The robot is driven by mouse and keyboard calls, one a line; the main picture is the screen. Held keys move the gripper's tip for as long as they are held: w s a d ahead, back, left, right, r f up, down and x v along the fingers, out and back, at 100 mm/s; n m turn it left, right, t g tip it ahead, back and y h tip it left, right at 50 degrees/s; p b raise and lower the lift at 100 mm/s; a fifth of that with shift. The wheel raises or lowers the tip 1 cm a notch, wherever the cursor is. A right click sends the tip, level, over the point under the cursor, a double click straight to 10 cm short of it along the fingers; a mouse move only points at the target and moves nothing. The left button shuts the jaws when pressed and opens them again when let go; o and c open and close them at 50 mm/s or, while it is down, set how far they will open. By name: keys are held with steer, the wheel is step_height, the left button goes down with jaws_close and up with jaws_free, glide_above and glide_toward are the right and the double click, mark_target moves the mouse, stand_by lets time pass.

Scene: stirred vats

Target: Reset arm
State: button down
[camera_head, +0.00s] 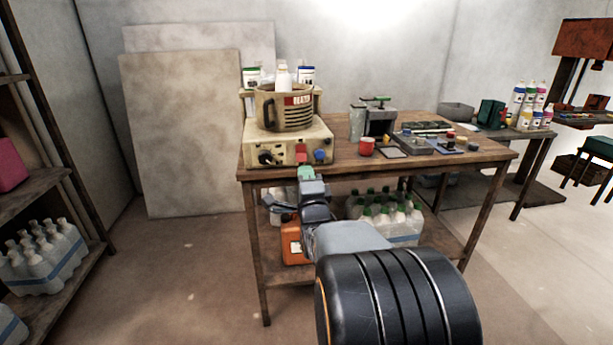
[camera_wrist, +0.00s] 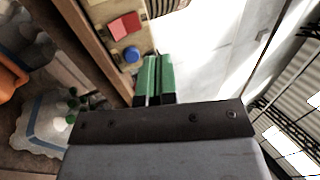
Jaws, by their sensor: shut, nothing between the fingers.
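My gripper (camera_head: 305,172) is at the front edge of the wooden table (camera_head: 262,250), just below the control front of a beige stirring machine (camera_head: 285,138). Its green fingers also show in the wrist view (camera_wrist: 154,75), closed together with nothing between them. The machine has a red button (camera_head: 301,154) and a blue knob (camera_head: 320,156), which appear close to my fingers in the wrist view, where the blue knob (camera_wrist: 132,54) is nearest. I cannot tell if the fingers touch anything. A beige vat (camera_head: 264,108) with a white bottle (camera_head: 284,76) behind or in it sits on the machine.
A rack (camera_head: 60,295) stands at left. Floor is open between.

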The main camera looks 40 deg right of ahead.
steer(key=shift+s+a, duration=0.2)
steer(key=shift+s, duration=0.2)
stand_by(0.3)
